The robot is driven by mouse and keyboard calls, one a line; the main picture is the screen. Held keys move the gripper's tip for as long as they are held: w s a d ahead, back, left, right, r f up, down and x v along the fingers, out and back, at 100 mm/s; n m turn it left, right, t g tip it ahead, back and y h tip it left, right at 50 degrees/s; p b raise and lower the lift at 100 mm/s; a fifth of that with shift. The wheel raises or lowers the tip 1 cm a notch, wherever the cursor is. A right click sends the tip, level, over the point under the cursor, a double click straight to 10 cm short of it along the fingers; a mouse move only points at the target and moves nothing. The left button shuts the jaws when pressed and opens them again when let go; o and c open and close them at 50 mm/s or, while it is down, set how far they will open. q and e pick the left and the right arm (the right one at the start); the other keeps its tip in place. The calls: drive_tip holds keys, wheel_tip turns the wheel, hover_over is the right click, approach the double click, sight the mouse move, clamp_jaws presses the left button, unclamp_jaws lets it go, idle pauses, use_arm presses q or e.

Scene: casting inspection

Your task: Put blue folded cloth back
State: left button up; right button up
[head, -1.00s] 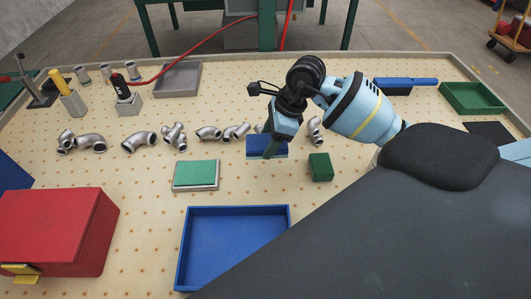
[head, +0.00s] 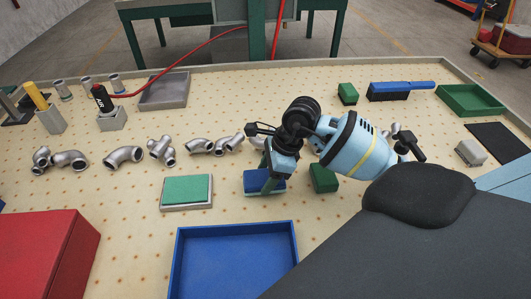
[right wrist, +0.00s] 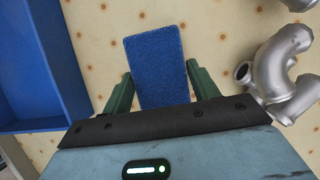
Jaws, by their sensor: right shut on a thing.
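The blue folded cloth (head: 258,182) is a small blue slab in my right gripper (head: 274,182). In the right wrist view, the cloth (right wrist: 157,62) sticks out beyond the two green fingers (right wrist: 160,95), which stand one on each side of it. In the head view the cloth is over the pegboard, between a green pad and a dark green block; I cannot tell whether it touches the board. The gripper hides part of it. My left gripper is not in view.
The green pad (head: 187,189) on its grey base lies left of the cloth. The dark green block (head: 323,178) is close on the right. A blue tray (head: 176,262) is in front. Several metal pipe elbows (head: 123,156) line up behind. A red box (head: 40,250) stands front left.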

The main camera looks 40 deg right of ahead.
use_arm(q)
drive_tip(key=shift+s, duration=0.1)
use_arm(e)
drive_tip(key=shift+f+b, duration=0.3)
drive_tip(key=shift+f, duration=0.1)
drive_tip(key=o, duration=0.9)
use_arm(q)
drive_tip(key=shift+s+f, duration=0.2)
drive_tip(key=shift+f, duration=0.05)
use_arm(e)
drive_tip(key=shift+r, duration=0.3)
drive_tip(key=p+v, duration=0.3)
drive_tip(key=v, duration=0.3)
drive_tip(key=shift+d+r, duration=0.55)
drive_tip(key=shift+r, duration=0.1)
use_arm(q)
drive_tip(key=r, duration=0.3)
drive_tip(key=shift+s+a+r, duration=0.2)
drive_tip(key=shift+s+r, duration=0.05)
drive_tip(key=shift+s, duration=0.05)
